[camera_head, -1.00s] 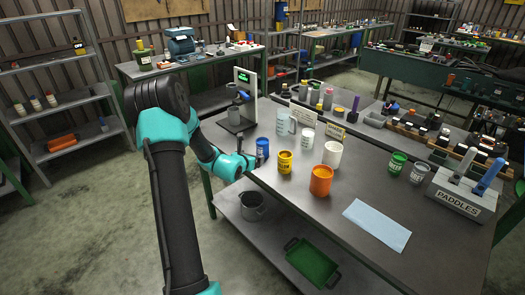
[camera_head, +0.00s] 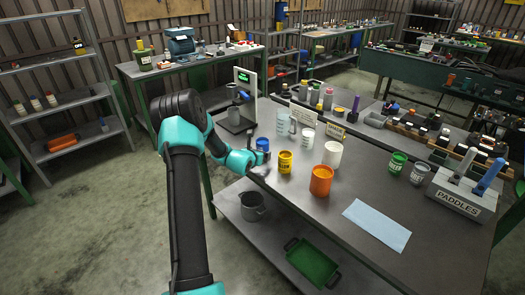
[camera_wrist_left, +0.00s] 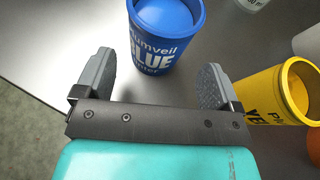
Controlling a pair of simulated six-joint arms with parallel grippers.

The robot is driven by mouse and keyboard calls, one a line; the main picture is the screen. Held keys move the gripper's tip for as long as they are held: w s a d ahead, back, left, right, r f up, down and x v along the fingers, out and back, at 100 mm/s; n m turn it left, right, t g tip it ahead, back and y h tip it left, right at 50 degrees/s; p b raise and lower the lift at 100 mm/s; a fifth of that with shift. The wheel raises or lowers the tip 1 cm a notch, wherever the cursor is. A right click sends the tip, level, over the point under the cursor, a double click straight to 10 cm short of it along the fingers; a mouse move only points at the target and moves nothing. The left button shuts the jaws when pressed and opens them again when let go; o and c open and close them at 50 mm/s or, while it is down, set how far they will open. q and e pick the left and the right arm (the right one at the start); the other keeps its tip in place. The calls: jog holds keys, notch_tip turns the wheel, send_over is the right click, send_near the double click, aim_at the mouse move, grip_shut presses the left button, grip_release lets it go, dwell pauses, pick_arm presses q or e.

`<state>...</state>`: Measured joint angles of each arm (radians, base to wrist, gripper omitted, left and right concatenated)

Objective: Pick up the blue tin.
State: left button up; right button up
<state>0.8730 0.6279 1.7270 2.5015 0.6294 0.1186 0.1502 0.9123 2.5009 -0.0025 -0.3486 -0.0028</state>
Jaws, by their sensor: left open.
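The blue tin (camera_head: 262,144) stands upright near the left edge of the workbench, partly hidden by my left gripper (camera_head: 262,159) in the head view. In the left wrist view the blue tin (camera_wrist_left: 166,38) stands just ahead of the fingers, roughly centred between them, with "BLUE" on its label. My left gripper (camera_wrist_left: 158,88) is open and empty, with one grey finger on each side of the line to the tin. I cannot tell whether either finger touches it. My right gripper is not in view.
A yellow tin (camera_head: 285,162) stands close to the right of the blue tin, near the right finger in the wrist view. An orange container (camera_head: 320,181), a white cup (camera_head: 332,154) and a clear jug (camera_head: 286,121) stand nearby. A blue sheet (camera_head: 377,226) lies farther right.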

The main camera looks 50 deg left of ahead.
aim_at(261, 147)
pick_arm(q)
jog(key=shift+x, duration=2.3)
jog(key=shift+s+a, duration=0.1)
jog(key=shift+a, duration=0.05)
jog(key=shift+c, duration=0.2)
jog(key=c, duration=1.1)
jog(key=shift+r, duration=0.25)
jog(key=shift+r, duration=1.6)
jog(key=shift+s+d+f, duration=0.1)
jog(key=shift+s+d, duration=0.3)
jog(key=shift+d, duration=0.1)
jog(key=shift+s+d+r, duration=0.25)
jog(key=shift+s+d, duration=1.35)
jog(key=shift+d, duration=0.25)
jog(key=shift+s+d+r, duration=0.2)
jog(key=shift+s+d, duration=1.45)
jog(key=shift+d, duration=0.15)
jog(key=shift+s+d+r, duration=0.25)
jog(key=shift+s+d, duration=1.35)
jog(key=shift+d, duration=0.25)
